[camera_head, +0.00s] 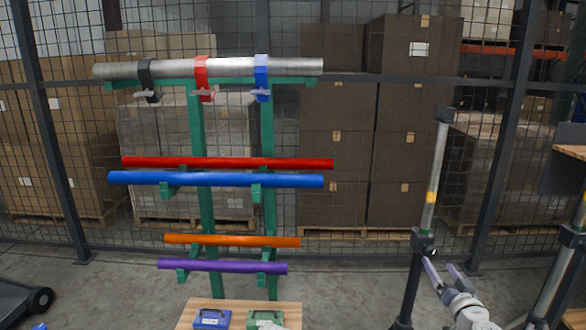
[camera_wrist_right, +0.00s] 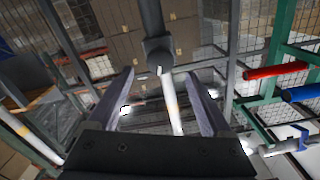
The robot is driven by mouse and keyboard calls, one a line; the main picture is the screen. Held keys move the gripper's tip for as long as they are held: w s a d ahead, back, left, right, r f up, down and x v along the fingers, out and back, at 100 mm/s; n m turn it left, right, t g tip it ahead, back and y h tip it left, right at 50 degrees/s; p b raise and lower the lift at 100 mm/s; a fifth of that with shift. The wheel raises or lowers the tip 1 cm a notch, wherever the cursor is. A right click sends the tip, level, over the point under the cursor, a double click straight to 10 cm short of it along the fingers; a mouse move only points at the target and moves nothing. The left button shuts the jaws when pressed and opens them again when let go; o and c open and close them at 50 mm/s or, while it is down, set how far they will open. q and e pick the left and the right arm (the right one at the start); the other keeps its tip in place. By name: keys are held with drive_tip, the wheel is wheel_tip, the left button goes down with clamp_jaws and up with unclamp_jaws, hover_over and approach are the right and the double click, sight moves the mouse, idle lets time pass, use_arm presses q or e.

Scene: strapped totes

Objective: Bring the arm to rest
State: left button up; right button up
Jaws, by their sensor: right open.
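My right gripper (camera_head: 441,266) is at the lower right of the head view, its two grey fingers apart and pointing up and away. In the right wrist view my right gripper (camera_wrist_right: 160,82) shows its fingers spread with nothing clamped between them. A grey post (camera_head: 431,180) with a yellow band and a dark clamp stands behind the gripper. The post also shows between the fingers in the wrist view (camera_wrist_right: 153,20); I cannot tell how far beyond them it is. My left gripper is not in view.
A green rack (camera_head: 198,140) holds a silver pipe (camera_head: 225,67) with black, red and blue straps, and red, blue, orange and purple tubes. A wooden surface (camera_head: 188,314) bears blue and green cases (camera_head: 212,318). Behind are a mesh fence and stacked boxes (camera_head: 337,130). A second post stands far right.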

sight(432, 256)
drive_tip(key=w, duration=0.6)
drive_tip(key=shift+d, duration=0.2)
drive_tip(key=shift+w, duration=0.45)
drive_tip(key=shift+s+m, duration=0.15)
drive_tip(key=shift+m, duration=0.95)
drive_tip(key=m, duration=0.8)
drive_tip(key=shift+f+m, duration=0.1)
drive_tip(key=shift+m, duration=0.3)
drive_tip(key=m, duration=0.5)
drive_tip(key=shift+m, duration=0.4)
drive_tip(key=m, duration=0.5)
drive_tip(key=shift+f, duration=0.1)
